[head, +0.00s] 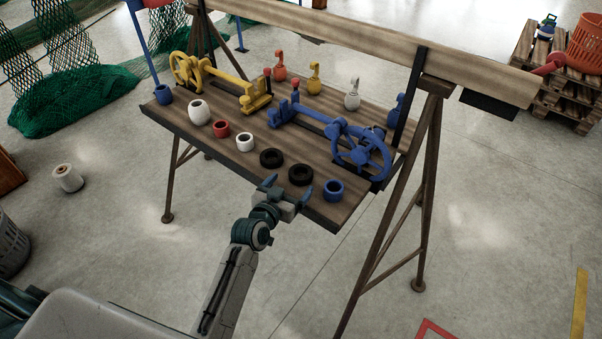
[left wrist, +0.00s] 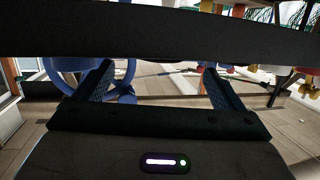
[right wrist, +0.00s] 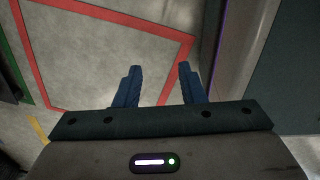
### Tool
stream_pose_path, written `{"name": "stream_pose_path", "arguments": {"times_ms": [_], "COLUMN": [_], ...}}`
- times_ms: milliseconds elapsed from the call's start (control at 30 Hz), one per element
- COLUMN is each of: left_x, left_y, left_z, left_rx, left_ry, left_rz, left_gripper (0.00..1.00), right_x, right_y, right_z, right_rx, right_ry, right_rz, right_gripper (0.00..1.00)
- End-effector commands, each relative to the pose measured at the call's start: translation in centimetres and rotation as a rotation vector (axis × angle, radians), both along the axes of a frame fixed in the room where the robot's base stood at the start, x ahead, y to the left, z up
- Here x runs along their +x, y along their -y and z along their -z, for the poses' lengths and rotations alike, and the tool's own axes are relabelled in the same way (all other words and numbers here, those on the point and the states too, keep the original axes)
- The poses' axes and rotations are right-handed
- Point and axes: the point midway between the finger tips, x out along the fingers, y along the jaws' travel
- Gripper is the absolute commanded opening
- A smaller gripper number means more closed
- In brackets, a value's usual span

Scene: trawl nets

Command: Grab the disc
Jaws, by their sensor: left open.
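Two black ring-shaped discs lie flat on the wooden table; I cannot tell which is meant. The nearer black disc (head: 301,175) is by the table's front edge, and the other black disc (head: 271,158) is to its left. My left gripper (head: 287,188) is open at the front edge, just short of the nearer disc and apart from it. In the left wrist view its fingers (left wrist: 158,72) are spread, and a wide dark band crosses beyond them; I cannot tell what it is. My right gripper (right wrist: 160,72) is open and empty over the floor, outside the head view.
Behind are a blue handwheel (head: 361,152) and a yellow valve (head: 228,84). A wooden beam (head: 375,45) runs above the table (head: 205,157).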

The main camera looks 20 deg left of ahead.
Motion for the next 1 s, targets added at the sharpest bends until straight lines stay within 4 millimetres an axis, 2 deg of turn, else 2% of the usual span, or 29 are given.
{"name": "stream_pose_path", "arguments": {"times_ms": [233, 500, 767, 800, 867, 1000], "left_x": [2.1, 5.4, 5.7, 5.7, 5.7, 5.7], "left_y": [0.4, 0.9, 0.9, 0.9, 0.9, 0.9], "left_z": [0.1, 0.9, 1.0, 1.0, 1.0, 1.0], "left_rx": [-0.003, -0.002, -0.001, -0.001, -0.001, -0.001], "left_ry": [-0.001, -0.001, -0.001, -0.001, -0.001, -0.001], "left_rz": [0.0, 0.0, 0.0, 0.0, 0.0, 0.0], "left_gripper": [0.9, 0.9, 0.9, 0.88, 0.76, 0.49], "right_x": [1.1, 0.8, 0.6, 0.5, 0.5, 0.4], "right_y": [0.9, 0.7, -0.6, -0.7, -0.7, -0.5], "right_z": [-0.9, -1.5, -1.4, -1.4, -1.3, -1.3], "right_rx": [-0.01, -0.007, 0.007, 0.008, 0.009, 0.006], "right_ry": [0.016, 0.016, 0.013, 0.012, 0.011, 0.009], "right_rz": [-0.003, -0.003, 0.001, 0.002, 0.002, 0.002], "right_gripper": [0.36, 0.36, 0.36, 0.36, 0.36, 0.36]}}
